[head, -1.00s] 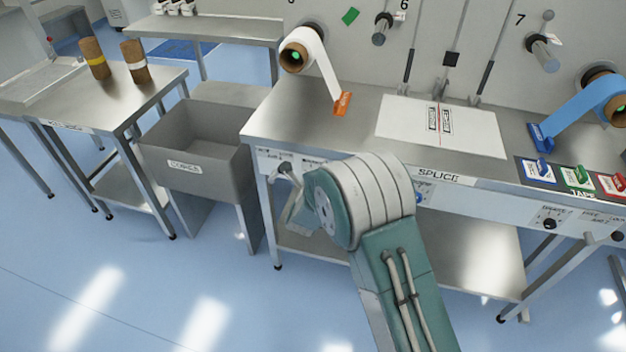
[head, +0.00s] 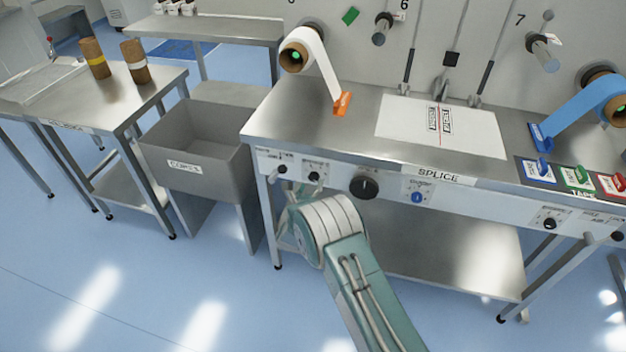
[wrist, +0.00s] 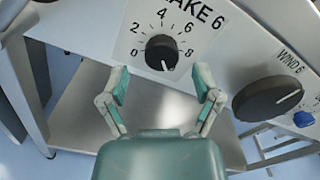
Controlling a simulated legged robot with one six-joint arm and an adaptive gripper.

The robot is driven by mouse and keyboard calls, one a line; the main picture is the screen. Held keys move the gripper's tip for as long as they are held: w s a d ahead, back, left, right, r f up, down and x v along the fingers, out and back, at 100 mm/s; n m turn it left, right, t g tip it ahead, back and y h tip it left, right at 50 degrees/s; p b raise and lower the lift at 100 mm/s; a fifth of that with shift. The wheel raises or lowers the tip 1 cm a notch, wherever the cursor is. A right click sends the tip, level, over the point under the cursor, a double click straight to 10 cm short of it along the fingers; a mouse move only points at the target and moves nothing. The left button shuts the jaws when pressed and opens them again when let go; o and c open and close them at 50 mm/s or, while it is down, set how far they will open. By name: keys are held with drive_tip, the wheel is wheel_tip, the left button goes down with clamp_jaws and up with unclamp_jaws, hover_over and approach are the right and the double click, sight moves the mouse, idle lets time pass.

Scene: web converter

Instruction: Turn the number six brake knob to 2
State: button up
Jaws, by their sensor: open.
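The brake 6 knob (wrist: 162,52) is a small round black knob on a white dial plate (wrist: 125,45) marked 0 to 8, labelled with a partly cut "BRAKE 6". A small white mark shows near the knob's lower edge; its exact reading is unclear. In the head view, the knob (head: 314,177) is on the splice table's front panel. My gripper (wrist: 161,82) is open and empty. Its fingertips are spread to the left and right, below the knob in the wrist view, apparently not touching it. In the head view my arm largely hides the gripper.
The larger black wind 6 knob (wrist: 274,97) is right of the brake knob, with a blue knob (wrist: 304,119) beyond. Another small black knob (head: 282,169) is to the left. The splice table (head: 365,90) overhangs a lower shelf. A grey cores bin (head: 190,170) stands left.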

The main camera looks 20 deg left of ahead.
drive_tip(key=shift+w, duration=1.45)
clamp_jaws()
